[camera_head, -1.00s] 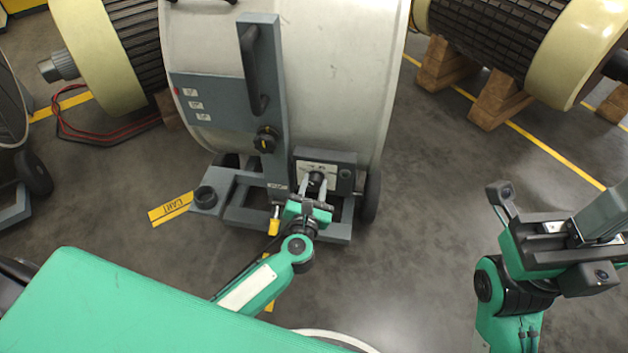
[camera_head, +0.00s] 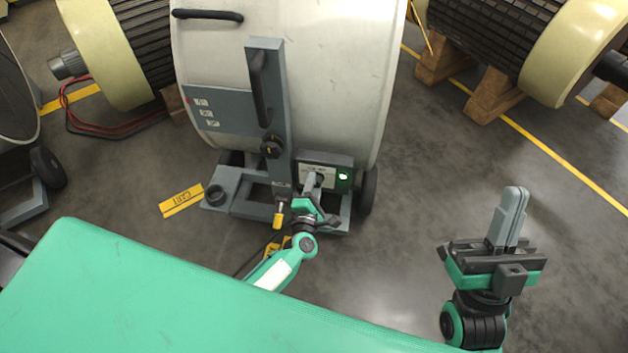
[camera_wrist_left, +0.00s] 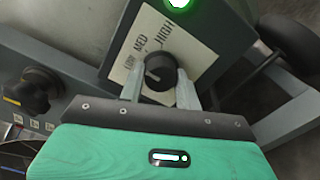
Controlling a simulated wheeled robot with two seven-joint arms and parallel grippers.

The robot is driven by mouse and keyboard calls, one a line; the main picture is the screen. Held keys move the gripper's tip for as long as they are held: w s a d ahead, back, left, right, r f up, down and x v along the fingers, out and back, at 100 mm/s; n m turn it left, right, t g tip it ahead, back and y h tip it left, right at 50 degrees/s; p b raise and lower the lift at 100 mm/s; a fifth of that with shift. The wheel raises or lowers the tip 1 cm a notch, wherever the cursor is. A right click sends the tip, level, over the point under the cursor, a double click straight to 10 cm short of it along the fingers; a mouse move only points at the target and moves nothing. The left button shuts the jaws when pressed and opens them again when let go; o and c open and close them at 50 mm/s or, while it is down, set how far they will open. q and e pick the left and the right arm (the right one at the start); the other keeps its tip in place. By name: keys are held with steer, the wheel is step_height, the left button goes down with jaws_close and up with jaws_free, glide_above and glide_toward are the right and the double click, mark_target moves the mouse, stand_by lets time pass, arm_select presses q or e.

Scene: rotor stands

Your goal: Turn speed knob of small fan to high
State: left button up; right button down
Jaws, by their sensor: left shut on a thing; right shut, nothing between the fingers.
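The small fan is a big pale drum (camera_head: 300,90) on a grey wheeled frame. Its control box (camera_head: 343,161) sits low on the frame, with a lit green light (camera_head: 343,176) that also shows in the left wrist view (camera_wrist_left: 180,4). The black speed knob (camera_wrist_left: 160,70) stands on a pale plate marked LOW, MED and HIGH. A pale mark shows on the knob's left side; I cannot tell its exact setting. My left gripper (camera_wrist_left: 160,83) is shut on the knob, one finger on each side. My right gripper (camera_head: 514,200) is shut and empty, away at the right.
Another black knob (camera_head: 271,146) sits on the frame's upright, left of the control box. A yellow-tagged part (camera_head: 279,218) hangs beside my left gripper. Wooden blocks (camera_head: 490,95) bear a rotor at upper right. The floor (camera_head: 420,190) between fan and right gripper is clear.

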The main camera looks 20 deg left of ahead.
steer(key=w+a+f+g+h+p, duration=0.1)
steer(key=w+a+f+g+p, duration=0.25)
steer(key=f+g, duration=0.6)
arm_select(q)
steer(key=shift+d+m+p, duration=0.1)
steer(key=shift+m+p, duration=1.6)
steer(key=shift+m, duration=4)
arm_select(e)
steer(key=s+f+g+h, duration=0.1)
steer(key=s+f+g, duration=0.1)
steer(key=f+g, duration=0.2)
steer(key=s+f+g+h, duration=0.1)
steer(key=f+g, duration=0.3)
steer(key=f, duration=0.5)
steer(key=shift+s+a+f, duration=0.15)
steer(key=shift+s+a, duration=0.1)
steer(key=shift+s, duration=0.5)
arm_select(q)
steer(key=o, duration=1)
steer(key=shift+c, duration=0.2)
